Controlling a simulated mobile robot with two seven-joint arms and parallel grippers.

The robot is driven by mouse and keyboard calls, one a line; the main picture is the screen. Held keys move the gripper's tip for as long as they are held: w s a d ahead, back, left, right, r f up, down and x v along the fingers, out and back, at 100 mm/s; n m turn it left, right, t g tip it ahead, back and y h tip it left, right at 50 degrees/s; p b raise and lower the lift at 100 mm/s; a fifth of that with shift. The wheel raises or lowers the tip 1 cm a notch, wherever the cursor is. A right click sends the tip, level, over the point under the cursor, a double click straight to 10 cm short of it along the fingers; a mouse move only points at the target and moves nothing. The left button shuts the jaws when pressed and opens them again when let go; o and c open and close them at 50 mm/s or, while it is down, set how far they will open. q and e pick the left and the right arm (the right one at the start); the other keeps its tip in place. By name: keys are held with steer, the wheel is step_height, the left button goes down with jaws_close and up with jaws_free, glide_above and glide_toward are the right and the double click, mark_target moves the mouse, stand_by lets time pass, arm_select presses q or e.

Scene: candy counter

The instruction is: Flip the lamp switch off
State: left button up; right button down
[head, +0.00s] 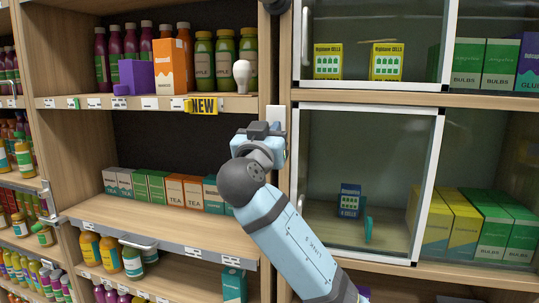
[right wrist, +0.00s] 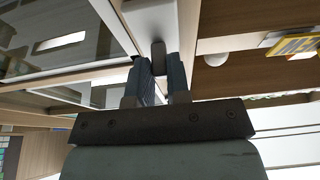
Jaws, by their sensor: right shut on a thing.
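The lamp switch is a white plate (head: 275,114) on the wooden post between the open shelves and the glass-door cabinet. It also shows in the right wrist view as a white box (right wrist: 153,20) with a small grey lever (right wrist: 158,56). My right gripper (head: 264,136) is up against the post at the switch, and its own body hides the lever in the head view. In the right wrist view the two fingers of my right gripper (right wrist: 160,80) are shut on the grey lever, one on each side. My left gripper is not in view.
A white light bulb (head: 242,75) stands on the upper shelf near a yellow NEW tag (head: 203,106). The white-framed glass door (head: 366,110) is right of the post, with boxes behind it. Tea boxes (head: 160,188) line the shelf at left.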

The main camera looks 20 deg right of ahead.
arm_select(q)
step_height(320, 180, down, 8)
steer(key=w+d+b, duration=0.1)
steer(key=b, duration=1.3)
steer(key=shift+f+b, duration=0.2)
steer(key=shift+b, duration=0.1)
arm_select(e)
steer(key=shift+w+d+f+t+h, duration=0.1)
steer(key=shift+f+t+h, duration=0.35)
steer(key=shift+t, duration=0.3)
steer(key=shift+w+f+t+h, duration=0.1)
steer(key=shift+f+t+h, duration=0.2)
steer(key=shift+t+h, duration=0.35)
steer(key=shift+w+d+f+t+h, duration=0.1)
steer(key=shift+f+t+h, duration=0.3)
steer(key=shift+t, duration=0.4)
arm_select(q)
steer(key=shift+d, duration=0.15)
arm_select(e)
steer(key=c, duration=1.1)
jaws_free()
steer(key=shift+r, duration=0.1)
arm_select(q)
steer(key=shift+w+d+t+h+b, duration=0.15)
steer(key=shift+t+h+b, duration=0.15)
steer(key=shift+b, duration=0.5)
arm_select(e)
steer(key=v, duration=1.3)
steer(key=shift+s+a+f, duration=0.2)
steer(key=shift+s+f, duration=0.05)
